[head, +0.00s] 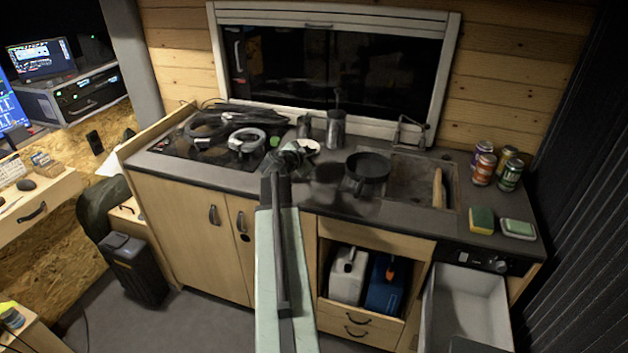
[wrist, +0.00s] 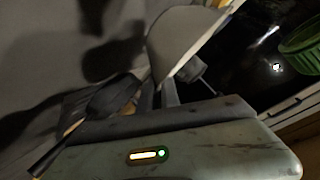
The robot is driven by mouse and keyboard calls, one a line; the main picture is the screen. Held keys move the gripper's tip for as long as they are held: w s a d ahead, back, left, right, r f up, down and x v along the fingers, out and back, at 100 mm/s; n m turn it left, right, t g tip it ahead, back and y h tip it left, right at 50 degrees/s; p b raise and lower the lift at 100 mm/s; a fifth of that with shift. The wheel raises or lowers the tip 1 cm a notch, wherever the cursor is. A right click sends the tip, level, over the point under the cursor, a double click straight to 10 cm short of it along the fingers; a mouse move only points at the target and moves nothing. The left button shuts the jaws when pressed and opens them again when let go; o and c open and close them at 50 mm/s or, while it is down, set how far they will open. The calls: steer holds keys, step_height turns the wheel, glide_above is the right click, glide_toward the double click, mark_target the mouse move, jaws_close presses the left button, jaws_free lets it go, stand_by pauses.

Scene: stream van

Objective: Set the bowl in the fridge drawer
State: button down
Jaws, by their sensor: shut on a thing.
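The bowl (head: 309,146) shows in the head view as a small pale shape just beyond my gripper (head: 294,155), over the back of the counter. The gripper covers part of it. In the wrist view the bowl (wrist: 184,35) is a grey curved shape with a lighter rim, tilted in the picture, at the jaws (wrist: 165,96). My gripper is shut on it. The fridge drawer (head: 432,310) stands open at the lower right of the head view, below the counter. Its pale inside looks empty where it shows.
A black pan (head: 368,166) stands right of my gripper, beside the sink (head: 412,178). Several cans (head: 484,168), a sponge (head: 482,220) and a green-topped box (head: 518,228) are at the counter's right end. Cables (head: 207,130) lie on the left. Metal pots (head: 336,128) stand behind.

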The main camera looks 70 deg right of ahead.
steer(key=shift+f, duration=0.35)
step_height(320, 180, down, 4)
steer(key=b, duration=0.3)
steer(key=shift+b, duration=0.4)
steer(key=shift+r, duration=0.2)
steer(key=shift+f, duration=0.15)
steer(key=c, duration=1.6)
jaws_free()
steer(key=shift+o, duration=0.2)
steer(key=shift+a+r+p, duration=0.15)
steer(key=shift+r+p, duration=0.15)
steer(key=shift+p, duration=0.05)
steer(key=p+v, duration=0.4)
steer(key=v, duration=0.7)
steer(key=shift+w+a, duration=0.1)
steer(key=shift+a, duration=0.25)
